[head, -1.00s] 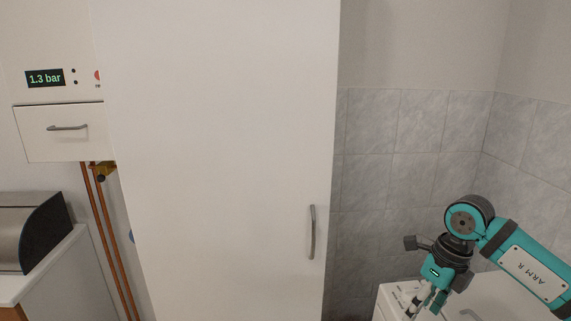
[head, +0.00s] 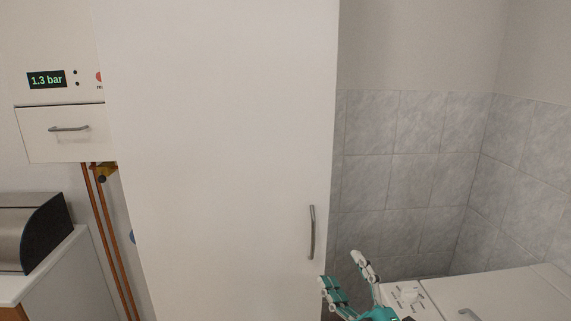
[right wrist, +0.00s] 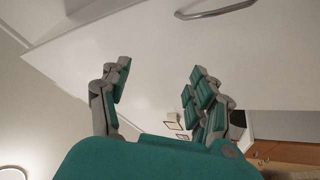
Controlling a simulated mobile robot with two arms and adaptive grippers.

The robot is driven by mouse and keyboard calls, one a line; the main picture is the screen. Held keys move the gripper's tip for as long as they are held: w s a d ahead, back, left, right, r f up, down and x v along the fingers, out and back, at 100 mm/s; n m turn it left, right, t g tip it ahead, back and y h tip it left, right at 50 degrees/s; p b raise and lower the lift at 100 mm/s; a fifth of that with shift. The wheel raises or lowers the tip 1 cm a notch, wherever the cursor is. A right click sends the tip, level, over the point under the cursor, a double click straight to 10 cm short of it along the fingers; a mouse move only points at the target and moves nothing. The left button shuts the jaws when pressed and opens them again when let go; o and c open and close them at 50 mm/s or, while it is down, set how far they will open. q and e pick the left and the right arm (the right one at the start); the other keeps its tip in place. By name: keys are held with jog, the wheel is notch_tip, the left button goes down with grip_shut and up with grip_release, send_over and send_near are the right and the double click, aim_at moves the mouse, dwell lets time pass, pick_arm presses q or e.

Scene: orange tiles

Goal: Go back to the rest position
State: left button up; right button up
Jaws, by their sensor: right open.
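My right gripper (head: 344,272) is at the bottom of the head view, its fingers spread and pointing up, with nothing between them. It is just below and right of the tall white door's handle (head: 312,232), and I see no contact with it. In the right wrist view my right gripper (right wrist: 158,85) is also open and empty, with a white panel behind it. My left gripper is not in view.
The tall white door (head: 220,150) fills the middle. A white washing machine or counter (head: 500,295) is at the lower right, by grey tiles.

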jog(key=s+d+f+m+g+h, duration=0.3)
jog(key=d+f+m+h, duration=0.2)
jog(key=f, duration=0.3)
jog(key=s+d+f+m+g+h, duration=0.35)
jog(key=f+m, duration=0.25)
jog(key=f, duration=0.3)
jog(key=s+d+f+m+g, duration=0.1)
jog(key=s+f+m+g, duration=0.1)
jog(key=s+f+g, duration=0.6)
jog(key=s+f+m+g, duration=0.15)
jog(key=s+f, duration=0.25)
jog(key=s, duration=0.8)
notch_tip(320, 180, down, 29)
jog(key=s+g, duration=0.2)
jog(key=s, duration=0.1)
jog(key=s+d+f+g, duration=0.1)
jog(key=s+d+f, duration=0.2)
jog(key=s+f, duration=1.1)
jog(key=shift+s+n, duration=0.35)
jog(key=shift+s, duration=0.5)
